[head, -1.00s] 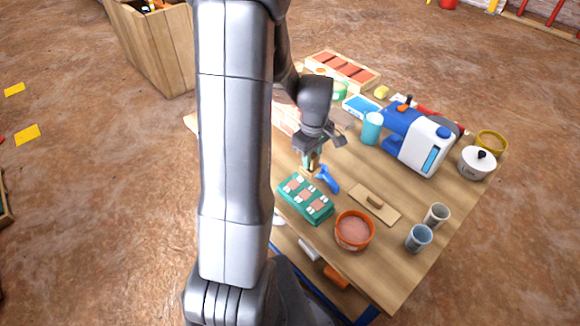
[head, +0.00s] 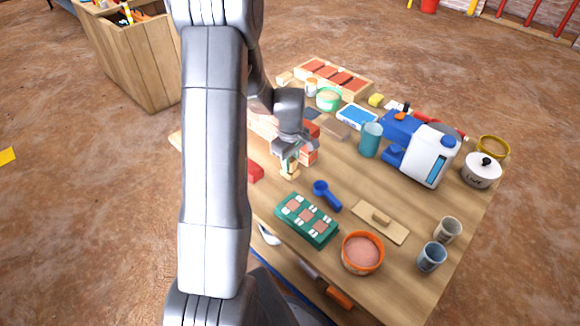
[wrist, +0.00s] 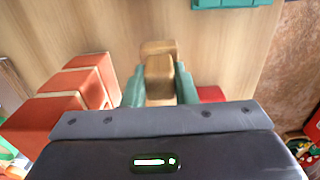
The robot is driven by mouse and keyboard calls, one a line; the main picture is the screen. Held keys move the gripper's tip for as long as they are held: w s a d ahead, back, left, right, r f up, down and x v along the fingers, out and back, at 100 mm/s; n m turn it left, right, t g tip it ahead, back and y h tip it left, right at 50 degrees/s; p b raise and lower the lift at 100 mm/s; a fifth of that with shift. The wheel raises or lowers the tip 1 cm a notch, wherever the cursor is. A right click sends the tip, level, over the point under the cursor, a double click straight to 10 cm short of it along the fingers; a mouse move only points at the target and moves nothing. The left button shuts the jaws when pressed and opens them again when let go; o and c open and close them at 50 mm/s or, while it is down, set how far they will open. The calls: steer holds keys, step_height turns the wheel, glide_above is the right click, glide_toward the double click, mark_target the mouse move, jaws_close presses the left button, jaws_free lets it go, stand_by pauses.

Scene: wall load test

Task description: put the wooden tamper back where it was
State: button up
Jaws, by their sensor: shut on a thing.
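The wooden tamper (head: 289,173) is a small light-wood piece with a wider foot. My gripper (head: 291,160) is shut on it and holds it upright over the left part of the wooden table (head: 350,185). In the wrist view the tamper (wrist: 158,72) stands between the two green fingertips, its foot beyond them. Whether the foot touches the table I cannot tell. My arm hides part of the table's left side.
Red bricks (wrist: 80,85) stand close beside my gripper. A red item (head: 256,173) lies near it. A blue scoop (head: 325,195), a green tray (head: 307,220), an orange bowl (head: 362,253) and a wooden float (head: 380,222) lie nearer the front. Bare wood lies right of my gripper.

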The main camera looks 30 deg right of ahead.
steer(key=shift+f, duration=1.1)
steer(key=shift+f, duration=0.25)
steer(key=o, duration=1)
steer(key=shift+r, duration=0.1)
step_height(320, 180, up, 12)
steer(key=shift+r+p, duration=0.2)
steer(key=shift+p, duration=0.55)
